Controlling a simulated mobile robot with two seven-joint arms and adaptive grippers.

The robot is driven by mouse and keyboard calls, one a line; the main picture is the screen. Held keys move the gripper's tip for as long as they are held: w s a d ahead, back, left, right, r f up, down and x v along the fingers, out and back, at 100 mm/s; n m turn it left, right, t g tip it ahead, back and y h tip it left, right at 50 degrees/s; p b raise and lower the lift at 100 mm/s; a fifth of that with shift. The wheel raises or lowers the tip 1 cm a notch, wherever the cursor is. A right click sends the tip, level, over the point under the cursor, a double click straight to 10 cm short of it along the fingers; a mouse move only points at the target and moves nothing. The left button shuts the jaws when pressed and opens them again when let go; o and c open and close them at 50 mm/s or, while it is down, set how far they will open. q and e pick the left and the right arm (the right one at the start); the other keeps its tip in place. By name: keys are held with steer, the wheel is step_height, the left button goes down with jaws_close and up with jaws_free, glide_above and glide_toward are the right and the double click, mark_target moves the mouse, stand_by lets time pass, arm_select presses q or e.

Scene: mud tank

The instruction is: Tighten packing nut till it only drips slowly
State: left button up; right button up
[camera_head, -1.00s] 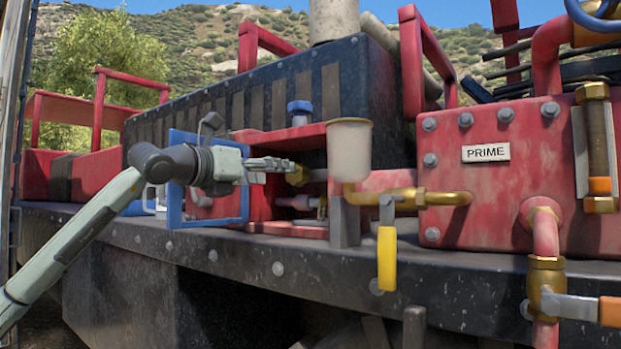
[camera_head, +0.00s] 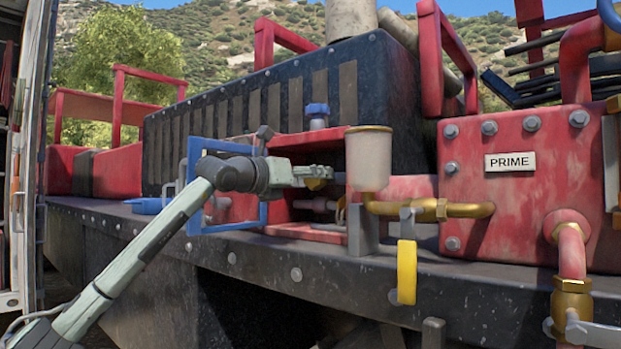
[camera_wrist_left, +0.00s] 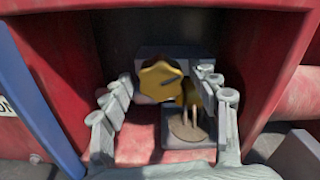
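The brass, many-sided packing nut (camera_wrist_left: 160,80) sits inside a red recess in the left wrist view, with a dark line on its face. In the head view it shows as a bit of brass (camera_head: 316,185) mostly hidden by my left gripper (camera_head: 322,173). In the left wrist view my left gripper (camera_wrist_left: 168,93) is open, with one finger on each side of the nut; contact cannot be told. Thin pale brown streaks (camera_wrist_left: 209,100) hang right of the nut above a grey tray (camera_wrist_left: 172,140) holding brown liquid. My right gripper is not in view.
A blue frame (camera_head: 264,210) stands by my left wrist. A cream cup (camera_head: 368,160) with a brass pipe and a yellow-handled valve (camera_head: 407,270) are to the right. The red PRIME box (camera_head: 530,220) is further right. Red walls close in the recess.

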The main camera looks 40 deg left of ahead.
arm_select(q)
steer(key=c, duration=1)
steer(key=shift+c, duration=0.2)
steer(key=shift+m, duration=0.3)
steer(key=shift+m+p, duration=0.4)
steer(key=shift+m, duration=3.1)
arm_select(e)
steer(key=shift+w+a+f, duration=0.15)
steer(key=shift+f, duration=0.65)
